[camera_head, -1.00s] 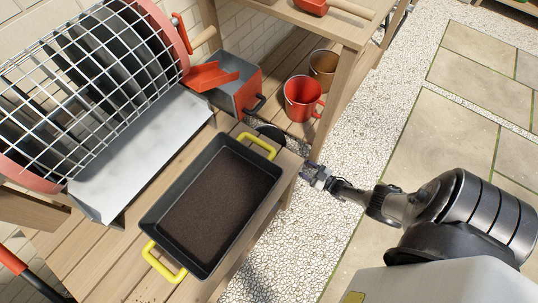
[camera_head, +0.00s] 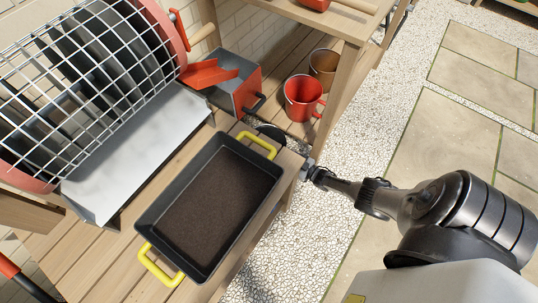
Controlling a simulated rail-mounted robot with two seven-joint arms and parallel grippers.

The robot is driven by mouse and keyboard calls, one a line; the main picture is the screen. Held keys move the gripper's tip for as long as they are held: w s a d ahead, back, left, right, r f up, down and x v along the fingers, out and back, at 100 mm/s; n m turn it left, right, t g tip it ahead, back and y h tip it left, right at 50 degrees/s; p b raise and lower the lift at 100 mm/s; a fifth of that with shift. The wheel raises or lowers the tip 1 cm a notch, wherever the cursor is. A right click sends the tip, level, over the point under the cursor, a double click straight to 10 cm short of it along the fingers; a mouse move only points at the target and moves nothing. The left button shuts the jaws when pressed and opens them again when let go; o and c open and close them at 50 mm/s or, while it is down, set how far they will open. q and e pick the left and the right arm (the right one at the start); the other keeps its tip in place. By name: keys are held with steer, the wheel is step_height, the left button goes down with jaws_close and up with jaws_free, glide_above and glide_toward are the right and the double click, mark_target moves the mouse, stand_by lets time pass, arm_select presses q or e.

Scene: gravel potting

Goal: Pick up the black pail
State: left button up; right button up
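No whole black pail shows. My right gripper (camera_head: 306,170) is at the right edge of the bench, beside the tray's right side and below that dark thing in the picture. It is small and seen end-on, so its fingers are not clear. My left gripper is not in view.
A black tray (camera_head: 157,215) with yellow handles holds dark soil on the bench. A wire drum (camera_head: 90,75) and metal chute (camera_head: 140,150) stand left. A grey-red box (camera_head: 240,90), a red mug (camera_head: 302,100) and a brown pot (camera_head: 323,68) stand behind. Gravel lies right.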

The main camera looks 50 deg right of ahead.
steer(key=shift+s, duration=0.2)
steer(key=c, duration=0.3)
steer(key=shift+w, duration=0.1)
jaws_close()
steer(key=shift+r, duration=0.3)
step_height(320, 180, up, 10)
steer(key=p, duration=0.8)
steer(key=shift+f+p, duration=0.2)
steer(key=shift+p, duration=0.1)
